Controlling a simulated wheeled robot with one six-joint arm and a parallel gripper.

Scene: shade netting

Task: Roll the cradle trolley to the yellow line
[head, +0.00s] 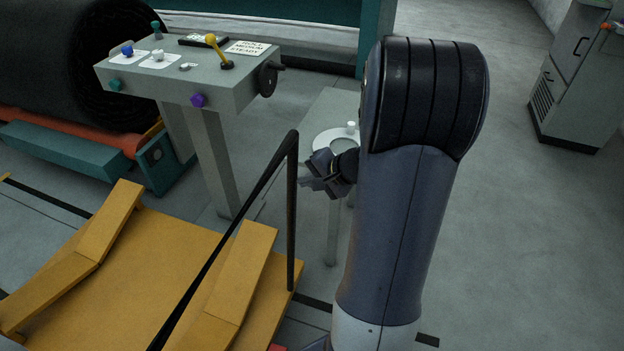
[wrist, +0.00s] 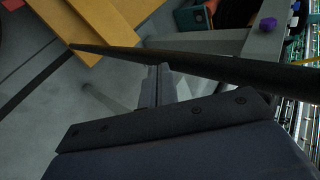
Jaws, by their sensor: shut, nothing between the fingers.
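The cradle trolley (head: 150,262) is a low yellow-orange deck with raised angled chocks, at the lower left in the head view. Its dark push handle (head: 291,215) rises from the right side, with a long bar running toward the bottom of the picture. My gripper (head: 310,172) is just right of the handle's upper corner. In the wrist view my shut, empty fingers (wrist: 158,76) point at the black bar (wrist: 225,69), close to it; I cannot tell whether they touch. A small yellow mark (head: 5,178) shows at the far left; I cannot tell whether it is the yellow line.
A grey control console (head: 180,80) with coloured knobs stands behind the trolley. A large black roll (head: 70,60) lies at the left. A grey stand (head: 335,112) is behind my gripper. A cabinet (head: 580,90) stands at the far right, with open floor before it.

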